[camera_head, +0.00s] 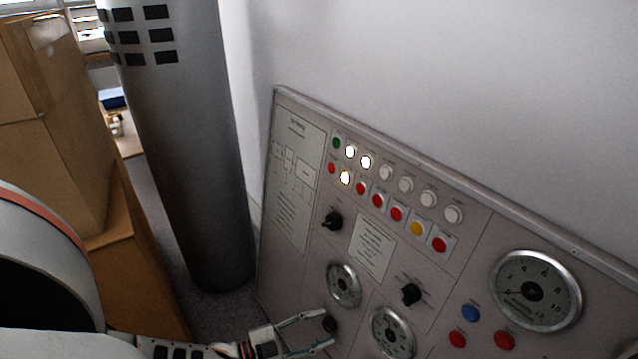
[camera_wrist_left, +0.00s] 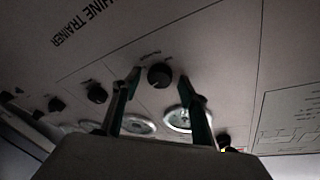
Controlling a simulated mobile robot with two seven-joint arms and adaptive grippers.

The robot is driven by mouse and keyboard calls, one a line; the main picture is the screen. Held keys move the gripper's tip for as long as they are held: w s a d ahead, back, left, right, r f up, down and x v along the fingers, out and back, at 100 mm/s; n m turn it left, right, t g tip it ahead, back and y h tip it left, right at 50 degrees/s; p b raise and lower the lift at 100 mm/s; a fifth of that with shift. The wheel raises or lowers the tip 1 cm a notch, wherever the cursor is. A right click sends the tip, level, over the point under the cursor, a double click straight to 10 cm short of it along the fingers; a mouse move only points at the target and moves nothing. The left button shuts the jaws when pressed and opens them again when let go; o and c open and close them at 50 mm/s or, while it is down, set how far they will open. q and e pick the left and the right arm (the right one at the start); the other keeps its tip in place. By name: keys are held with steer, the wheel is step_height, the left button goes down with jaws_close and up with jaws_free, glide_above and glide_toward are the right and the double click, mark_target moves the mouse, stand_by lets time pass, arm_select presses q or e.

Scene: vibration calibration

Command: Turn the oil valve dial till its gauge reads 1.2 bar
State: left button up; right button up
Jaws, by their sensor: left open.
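A black dial (camera_head: 330,324) sits low on the grey panel, below a small round gauge (camera_head: 343,285); its label is too small to read. My left gripper (camera_head: 326,328) is open, with one finger on either side of this dial. In the left wrist view the dial (camera_wrist_left: 160,75) shows between the two fingertips (camera_wrist_left: 160,78), with a gap on each side. A second small gauge (camera_head: 392,332) is to the right. I cannot read the bar value on either small gauge. My right gripper is not in view.
The panel (camera_head: 470,275) also carries two other black knobs (camera_head: 332,221) (camera_head: 411,294), rows of buttons and lamps, and a large gauge (camera_head: 535,291). A grey column (camera_head: 185,150) and cardboard boxes (camera_head: 50,120) stand to the left.

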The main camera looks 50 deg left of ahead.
arm_select(q)
steer(key=c, duration=1.1)
